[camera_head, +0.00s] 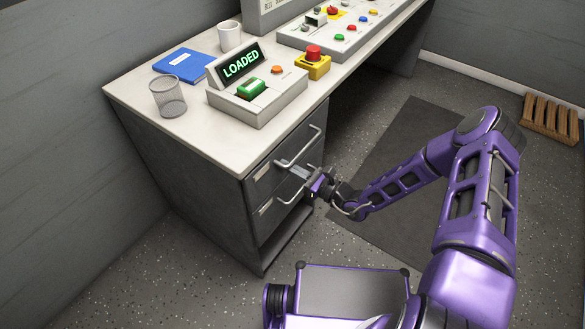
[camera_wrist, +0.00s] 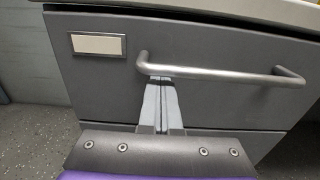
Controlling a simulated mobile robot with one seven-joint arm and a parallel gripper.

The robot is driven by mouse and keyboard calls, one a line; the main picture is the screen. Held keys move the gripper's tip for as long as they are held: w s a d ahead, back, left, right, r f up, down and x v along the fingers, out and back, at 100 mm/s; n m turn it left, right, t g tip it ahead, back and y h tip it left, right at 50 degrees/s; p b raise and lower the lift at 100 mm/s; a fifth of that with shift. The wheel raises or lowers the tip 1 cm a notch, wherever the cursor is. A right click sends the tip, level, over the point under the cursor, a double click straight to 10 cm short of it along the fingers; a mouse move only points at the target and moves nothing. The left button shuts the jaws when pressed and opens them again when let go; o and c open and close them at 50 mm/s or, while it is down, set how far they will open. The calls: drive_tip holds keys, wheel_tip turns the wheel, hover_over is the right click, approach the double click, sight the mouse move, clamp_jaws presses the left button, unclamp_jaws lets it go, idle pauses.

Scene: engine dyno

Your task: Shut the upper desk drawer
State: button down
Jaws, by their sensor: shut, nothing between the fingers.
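The upper desk drawer (camera_wrist: 215,105) has a grey front with a pale label plate and a bar handle (camera_wrist: 220,75). In the head view, the upper drawer (camera_head: 262,172) sits under the worktop, and its front looks close to flush with the desk. I cannot tell whether a small gap remains. My gripper (camera_head: 308,174) is shut and empty, in front of the drawers. In the wrist view, the fingertips (camera_wrist: 161,82) point at the drawer front and overlap the lower edge of the handle, left of its middle. Whether they touch is unclear.
A lower drawer (camera_head: 268,222) with its own handle is below. The worktop (camera_head: 190,137) carries a LOADED display box (camera_head: 258,105), a wire cup (camera_head: 168,100), a blue book (camera_head: 182,65), a mug (camera_head: 229,37) and a red button (camera_head: 313,60). A dark mat (camera_head: 400,140) lies right of the desk.

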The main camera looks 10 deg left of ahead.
drive_tip(key=shift+w+a+r, duration=0.15)
drive_tip(key=shift+w+a, duration=0.05)
